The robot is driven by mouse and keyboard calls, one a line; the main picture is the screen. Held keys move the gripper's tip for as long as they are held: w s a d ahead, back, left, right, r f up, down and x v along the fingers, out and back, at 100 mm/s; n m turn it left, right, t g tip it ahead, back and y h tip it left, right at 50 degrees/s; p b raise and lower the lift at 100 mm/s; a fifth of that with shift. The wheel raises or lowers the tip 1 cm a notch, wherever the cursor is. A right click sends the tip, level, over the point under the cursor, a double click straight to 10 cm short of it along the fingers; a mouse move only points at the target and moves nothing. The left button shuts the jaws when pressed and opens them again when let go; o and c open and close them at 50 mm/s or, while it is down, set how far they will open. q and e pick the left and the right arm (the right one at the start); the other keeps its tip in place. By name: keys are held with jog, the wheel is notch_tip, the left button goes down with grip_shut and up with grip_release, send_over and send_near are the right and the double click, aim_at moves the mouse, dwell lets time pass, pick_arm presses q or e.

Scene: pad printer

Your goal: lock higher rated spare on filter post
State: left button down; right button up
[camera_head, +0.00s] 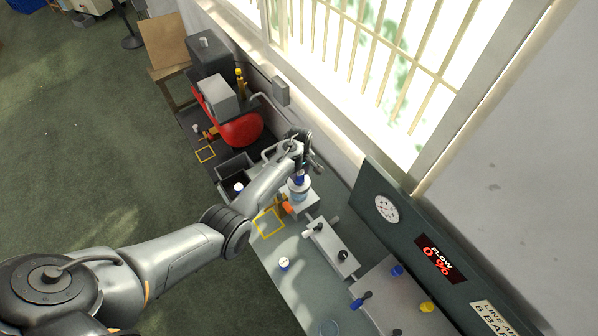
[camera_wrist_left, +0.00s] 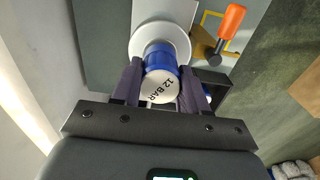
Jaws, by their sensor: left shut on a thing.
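My left gripper (camera_head: 299,170) is shut on a blue-and-white spare (camera_wrist_left: 158,88) whose white end reads "12 BAR". Both fingers press on its sides in the left wrist view. The spare is lined up with a round white piece (camera_wrist_left: 170,36), apparently the filter post, at the grey block. In the head view the gripper stands over this pale post (camera_head: 299,191). I cannot tell whether the spare is fully seated. An orange lever handle (camera_wrist_left: 231,20) sits beside the post and shows in the head view (camera_head: 286,208). My right gripper is not in view.
A dark bin (camera_head: 228,170) holds another white-and-blue piece (camera_head: 239,187). A similar piece (camera_head: 284,264) stands on the bench. Yellow square outlines (camera_head: 268,222) mark the bench top. Valves and knobs stand at the right; the wall panel bounds that side.

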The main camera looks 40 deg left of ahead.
pick_arm(q)
jog(key=shift+f, duration=0.3)
jog(key=c, duration=0.5)
grip_release()
jog(key=shift+r, duration=0.15)
notch_tip(320, 180, up, 10)
jog(key=shift+r+b, duration=0.15)
jog(key=shift+b, duration=0.4)
jog(key=s+d+f+m+t+y, duration=0.1)
jog(key=s+d+f+m, duration=0.2)
jog(key=s, duration=0.4)
jog(key=s+d+f+m+t, duration=0.1)
jog(key=s+d+m, duration=0.2)
jog(key=s+m, duration=0.4)
jog(key=s+d+r+m, duration=0.3)
jog(key=s+d, duration=0.1)
jog(key=s, duration=0.4)
jog(key=s+d+r+m+t+h, duration=0.1)
jog(key=s+d+r+m, duration=0.2)
jog(key=s, duration=0.5)
jog(key=shift+s+d+r+m+t, duration=0.3)
jog(key=shift+s+d+r+m, duration=0.15)
jog(key=shift+d, duration=0.4)
